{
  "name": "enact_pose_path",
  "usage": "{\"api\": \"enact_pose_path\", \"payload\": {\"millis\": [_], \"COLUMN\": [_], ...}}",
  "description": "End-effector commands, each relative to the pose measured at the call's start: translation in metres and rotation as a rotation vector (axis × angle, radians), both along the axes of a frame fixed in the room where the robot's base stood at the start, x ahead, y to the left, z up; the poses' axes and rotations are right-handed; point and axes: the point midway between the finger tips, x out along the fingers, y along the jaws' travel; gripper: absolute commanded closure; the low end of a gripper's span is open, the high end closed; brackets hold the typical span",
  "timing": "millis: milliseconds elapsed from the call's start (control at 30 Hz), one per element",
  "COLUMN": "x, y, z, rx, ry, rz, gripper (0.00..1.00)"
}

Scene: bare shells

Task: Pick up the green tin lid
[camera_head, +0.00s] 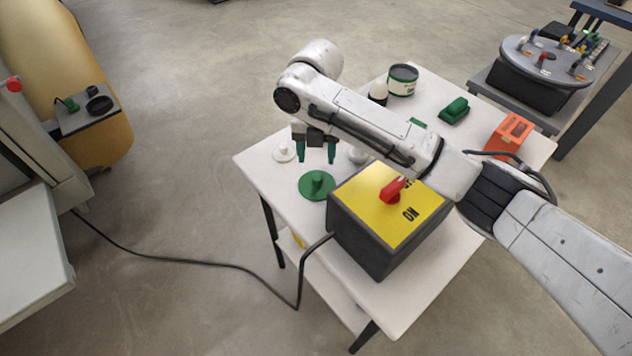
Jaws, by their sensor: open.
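The green tin lid (312,187) is a round green disc with a raised knob in its middle. It lies flat on the white table (262,166), left of the yellow-topped switch box. My gripper (316,158) points down with its two teal fingers apart and nothing between them.
The grey box with a yellow top (367,200) and red switch stands close right of the lid. A small white knobbed piece (284,152) lies behind-left. A green-and-white tin (402,80), green block (454,110) and orange box (508,134) stand farther back. A black cable hangs off the front.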

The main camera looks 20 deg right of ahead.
Motion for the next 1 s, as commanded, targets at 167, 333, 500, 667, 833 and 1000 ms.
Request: {"api": "enact_pose_path", "payload": {"millis": [167, 333, 500, 667, 833, 1000], "x": [0.0, 0.0, 0.002, 0.002, 0.003, 0.002], "y": [0.0, -0.001, -0.003, -0.002, -0.002, -0.002], "z": [-0.023, -0.034, -0.056, -0.076, -0.081, -0.081], "rx": [0.0, 0.0, 0.0, 0.0, 0.001, 0.001], "ry": [0.0, 0.0, 0.001, -0.001, -0.003, -0.003], "rz": [-0.002, -0.002, -0.003, -0.002, -0.001, -0.001], "gripper": [0.43, 0.43, 0.43, 0.43, 0.43, 0.46]}}
